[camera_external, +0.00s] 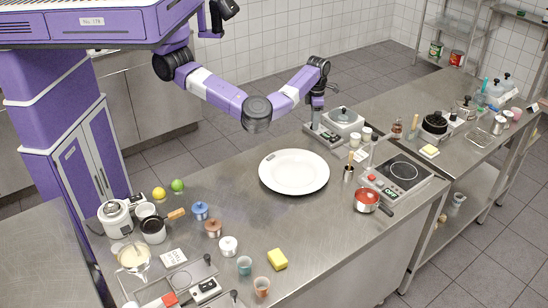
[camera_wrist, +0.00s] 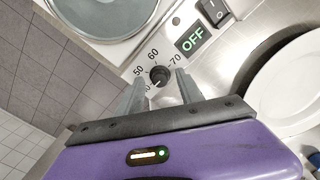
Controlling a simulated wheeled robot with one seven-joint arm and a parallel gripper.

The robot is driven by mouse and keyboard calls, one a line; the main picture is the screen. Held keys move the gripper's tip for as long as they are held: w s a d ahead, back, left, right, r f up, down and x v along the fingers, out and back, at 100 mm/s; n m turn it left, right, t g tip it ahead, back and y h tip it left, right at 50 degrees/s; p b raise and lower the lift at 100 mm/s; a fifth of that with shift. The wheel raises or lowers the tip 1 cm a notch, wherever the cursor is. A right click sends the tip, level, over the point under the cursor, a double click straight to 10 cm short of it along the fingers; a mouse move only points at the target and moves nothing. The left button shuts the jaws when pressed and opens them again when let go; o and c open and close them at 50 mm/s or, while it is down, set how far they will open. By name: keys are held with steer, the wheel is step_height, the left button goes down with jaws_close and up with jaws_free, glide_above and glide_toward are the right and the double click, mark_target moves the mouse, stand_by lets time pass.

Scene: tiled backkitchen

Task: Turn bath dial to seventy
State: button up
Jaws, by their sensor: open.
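In the wrist view a small dark round dial (camera_wrist: 159,76) sits on the bath's metal panel. The marks 50, 60 and 70 show around it, and another mark is partly hidden; its pointer is too small to read surely. My gripper (camera_wrist: 161,79) is open, one finger on each side of the dial; I cannot tell whether they touch it. The display (camera_wrist: 193,40) beside it reads OFF.
A black rocker switch (camera_wrist: 213,11) is close to the display. A large white plate (camera_external: 294,171) lies in front of the bath.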

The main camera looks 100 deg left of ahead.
steer(key=shift+f, duration=0.3)
jaws_close()
